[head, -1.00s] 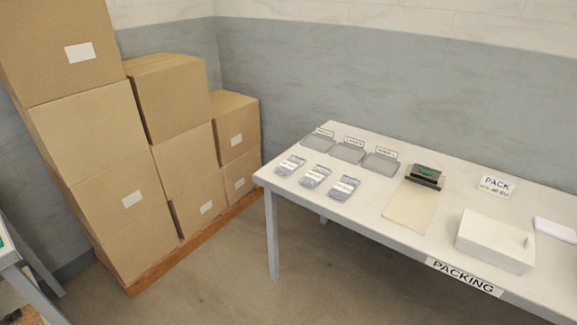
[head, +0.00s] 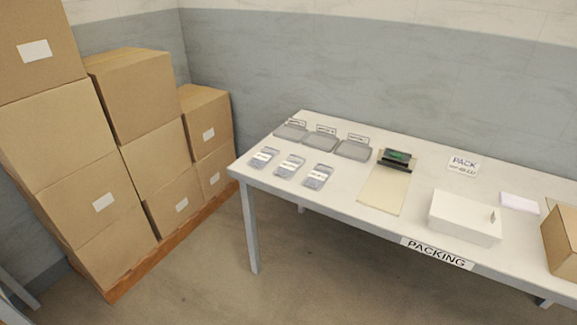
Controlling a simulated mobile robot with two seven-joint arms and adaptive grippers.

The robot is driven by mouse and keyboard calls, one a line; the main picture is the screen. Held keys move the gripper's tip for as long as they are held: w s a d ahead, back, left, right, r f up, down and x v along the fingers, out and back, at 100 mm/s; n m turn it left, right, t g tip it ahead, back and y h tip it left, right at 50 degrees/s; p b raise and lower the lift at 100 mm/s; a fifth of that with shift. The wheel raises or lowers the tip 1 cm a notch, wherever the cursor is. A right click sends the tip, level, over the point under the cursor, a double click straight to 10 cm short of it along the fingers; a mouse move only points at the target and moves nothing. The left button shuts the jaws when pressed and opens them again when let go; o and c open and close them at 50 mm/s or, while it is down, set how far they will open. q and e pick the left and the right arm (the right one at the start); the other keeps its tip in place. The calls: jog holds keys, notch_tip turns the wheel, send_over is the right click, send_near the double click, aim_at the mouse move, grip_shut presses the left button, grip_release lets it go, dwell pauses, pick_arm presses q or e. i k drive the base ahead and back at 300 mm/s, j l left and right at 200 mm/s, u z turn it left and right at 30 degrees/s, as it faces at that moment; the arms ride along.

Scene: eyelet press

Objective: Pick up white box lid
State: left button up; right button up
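A white box (head: 463,222) stands on the packing table towards its right part, near the front edge. Its top looks flat and white, with a small grey upright piece at its right end. I cannot tell whether a separate lid sits on it. A thin, flat, pale white-lilac piece (head: 519,204) lies on the table just behind and to the right of the box. I cannot tell if it is the lid. Neither of my grippers shows in the head view.
A cardboard box (head: 562,241) stands at right. Stacked cartons (head: 150,95) fill the left; open floor lies in front.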

aim_at(477, 218)
jog(key=z, duration=1.3)
